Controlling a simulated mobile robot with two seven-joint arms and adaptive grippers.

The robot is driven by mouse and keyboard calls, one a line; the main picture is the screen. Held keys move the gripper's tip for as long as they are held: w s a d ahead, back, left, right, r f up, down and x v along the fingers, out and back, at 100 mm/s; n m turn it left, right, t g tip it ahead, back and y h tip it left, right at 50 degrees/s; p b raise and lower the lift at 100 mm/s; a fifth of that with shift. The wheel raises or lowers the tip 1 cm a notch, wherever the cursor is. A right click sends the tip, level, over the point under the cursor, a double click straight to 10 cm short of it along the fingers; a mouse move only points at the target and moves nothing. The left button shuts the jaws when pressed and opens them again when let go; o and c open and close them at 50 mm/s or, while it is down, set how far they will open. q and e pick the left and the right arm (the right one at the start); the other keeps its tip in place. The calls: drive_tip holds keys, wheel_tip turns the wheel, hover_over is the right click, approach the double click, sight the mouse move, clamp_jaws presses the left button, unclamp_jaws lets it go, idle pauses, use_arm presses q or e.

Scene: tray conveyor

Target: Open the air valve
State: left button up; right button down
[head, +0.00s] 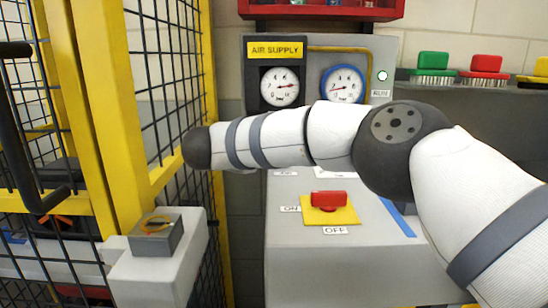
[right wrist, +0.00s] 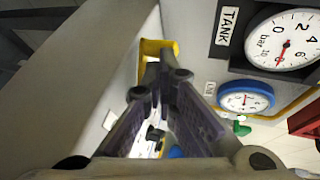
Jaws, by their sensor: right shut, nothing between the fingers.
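A yellow handle-like part (right wrist: 150,46) shows in the right wrist view on the grey panel, below the gauges. I take it for the air valve's handle, but I cannot read its position. My right gripper (right wrist: 165,62) is shut and empty, its fingertips overlapping the yellow part in the picture; I cannot tell whether they touch. In the head view my right arm crosses the panel and hides the valve area and gripper. The TANK gauge (right wrist: 284,40) and blue-rimmed line gauge (right wrist: 245,98) are near; both show in the head view (head: 280,86) (head: 342,84). My left gripper is out of view.
A red switch (head: 329,199) on a yellow plate with ON and OFF labels sits on the grey cabinet (head: 300,265). A yellow-framed mesh fence (head: 105,110) stands at left, beside a grey box (head: 156,236). Green and red brushes (head: 433,65) (head: 486,68) rest on the right shelf.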

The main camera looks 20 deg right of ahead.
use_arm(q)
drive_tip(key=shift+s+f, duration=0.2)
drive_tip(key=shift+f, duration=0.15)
use_arm(e)
drive_tip(key=shift+w+d, duration=0.3)
drive_tip(key=shift+w, duration=0.3)
drive_tip(key=shift+w+d, duration=0.2)
drive_tip(key=shift+w, duration=0.1)
idle(0.9)
idle(0.4)
drive_tip(key=shift+s+d+r+p, duration=0.25)
drive_tip(key=shift+s+d+p, duration=0.05)
drive_tip(key=shift+s+p, duration=0.05)
drive_tip(key=shift+s+d+p, duration=0.2)
drive_tip(key=shift+s+p, duration=0.1)
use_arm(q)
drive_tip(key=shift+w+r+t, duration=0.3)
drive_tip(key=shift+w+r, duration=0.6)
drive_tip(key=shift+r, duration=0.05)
use_arm(e)
drive_tip(key=shift+f, duration=0.2)
